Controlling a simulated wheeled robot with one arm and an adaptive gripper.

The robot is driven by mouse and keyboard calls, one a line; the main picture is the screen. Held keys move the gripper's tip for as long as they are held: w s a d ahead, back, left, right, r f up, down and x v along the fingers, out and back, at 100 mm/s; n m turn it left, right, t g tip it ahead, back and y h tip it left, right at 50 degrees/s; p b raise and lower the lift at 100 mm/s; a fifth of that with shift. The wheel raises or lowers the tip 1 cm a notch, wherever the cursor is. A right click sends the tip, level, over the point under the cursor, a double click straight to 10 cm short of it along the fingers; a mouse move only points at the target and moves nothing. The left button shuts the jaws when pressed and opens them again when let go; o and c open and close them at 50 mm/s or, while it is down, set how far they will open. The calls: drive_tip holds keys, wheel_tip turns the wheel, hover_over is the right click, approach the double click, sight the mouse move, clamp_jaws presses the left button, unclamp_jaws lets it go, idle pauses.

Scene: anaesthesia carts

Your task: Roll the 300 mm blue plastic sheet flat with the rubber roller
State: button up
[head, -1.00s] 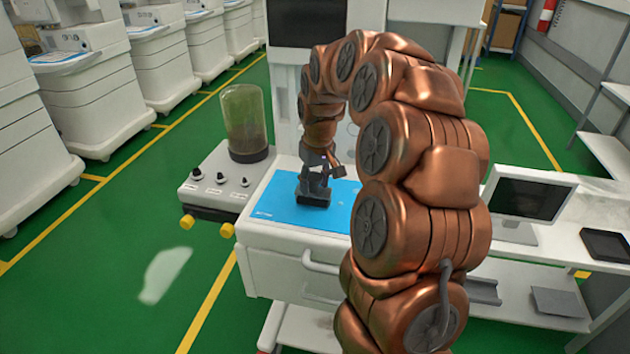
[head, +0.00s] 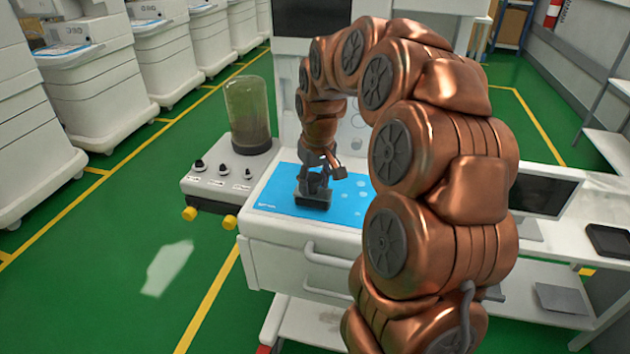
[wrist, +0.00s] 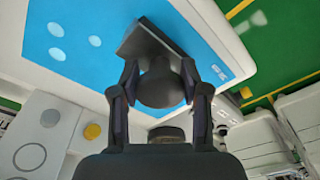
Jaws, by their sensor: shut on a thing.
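The blue plastic sheet (head: 275,197) lies on the white cart top, with small white print at its near left corner. Several pale round spots show on its right part, and also in the wrist view on the sheet (wrist: 100,22). My gripper (head: 316,181) is above the sheet, shut on the dark rubber roller (head: 312,199). The roller appears to rest on the sheet, left of the pale spots. In the wrist view, my gripper's fingers (wrist: 160,72) close around the roller's rounded dark grip, above its flat dark lower part (wrist: 152,42). Its underside is hidden.
A side unit with knobs (head: 222,180) and a clear cylinder (head: 247,115) stands left of the sheet. A dark screen (head: 312,17) is behind it. A monitor (head: 545,192) stands on the right shelf. My arm hides the cart's right side.

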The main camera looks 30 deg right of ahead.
drive_tip(key=shift+s, duration=0.1)
drive_tip(key=shift+s+a+f+b, duration=0.15)
drive_tip(key=shift+s+a+b, duration=0.15)
drive_tip(key=shift+s+a, duration=0.45)
drive_tip(key=shift+w+r+p, duration=0.1)
drive_tip(key=shift+r+p, duration=0.6)
drive_tip(key=shift+r, duration=1.9)
